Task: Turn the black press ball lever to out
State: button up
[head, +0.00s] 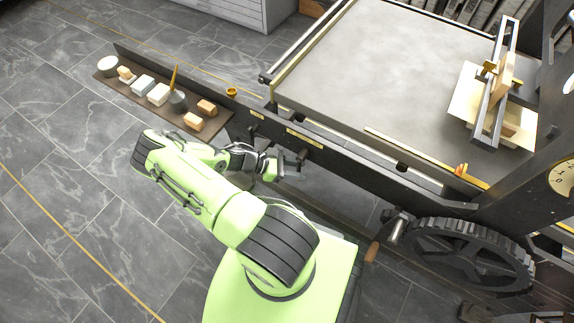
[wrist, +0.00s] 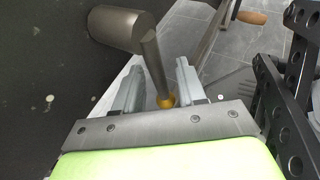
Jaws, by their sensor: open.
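The lever shows in the wrist view as a thick dark grey hub (wrist: 120,28) with a slimmer grey rod (wrist: 153,62) running down from it. A small brass-coloured piece (wrist: 166,101) sits at the rod's lower end. My gripper (wrist: 160,72) is open, with one finger on each side of the rod, and I see no clear grip on it. The ball itself cannot be made out. In the head view my gripper (head: 291,166) is beside the dark side rail of the press, below a brass label (head: 305,139); the lever is small and partly hidden there.
The press bed (head: 365,65) lies behind the rail, with a wooden-and-metal frame (head: 492,85) on it. A shelf (head: 128,85) with blocks and cups extends left. A large black gear (head: 470,255) and a crank handle (head: 373,251) are at right. Open floor lies left.

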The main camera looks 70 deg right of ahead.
jog(key=p+v, duration=0.2)
jog(key=v, duration=1.3)
jog(key=shift+a, duration=0.15)
jog(key=shift+w, duration=0.1)
